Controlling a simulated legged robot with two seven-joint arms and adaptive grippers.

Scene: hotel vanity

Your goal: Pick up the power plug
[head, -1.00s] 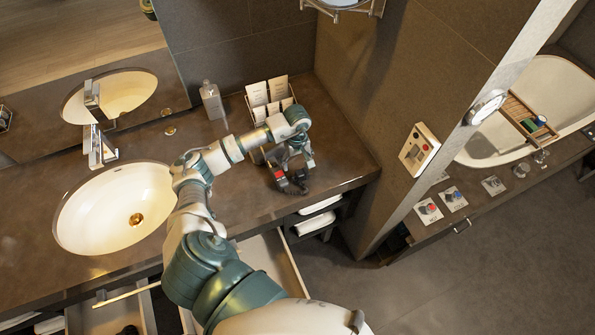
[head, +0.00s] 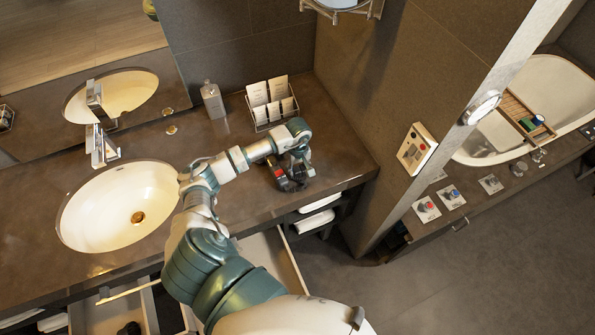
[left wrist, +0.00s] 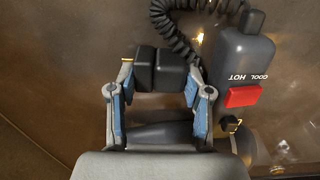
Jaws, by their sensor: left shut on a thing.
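The power plug (left wrist: 160,68) is a black block at the end of a black coiled cord (left wrist: 178,28) in the left wrist view. My left gripper (left wrist: 158,88) is shut on it, with one blue-padded finger on each side. In the head view my left gripper (head: 294,174) is low over the right part of the counter, and the plug is too small to make out there. My right gripper is not in view.
A grey hair dryer (left wrist: 246,60) with a red switch lies right beside the gripper. A wire rack of cards (head: 262,116) and a bottle (head: 212,100) stand behind. The sink (head: 118,205) is at left. Open drawers (head: 272,262) are below the counter.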

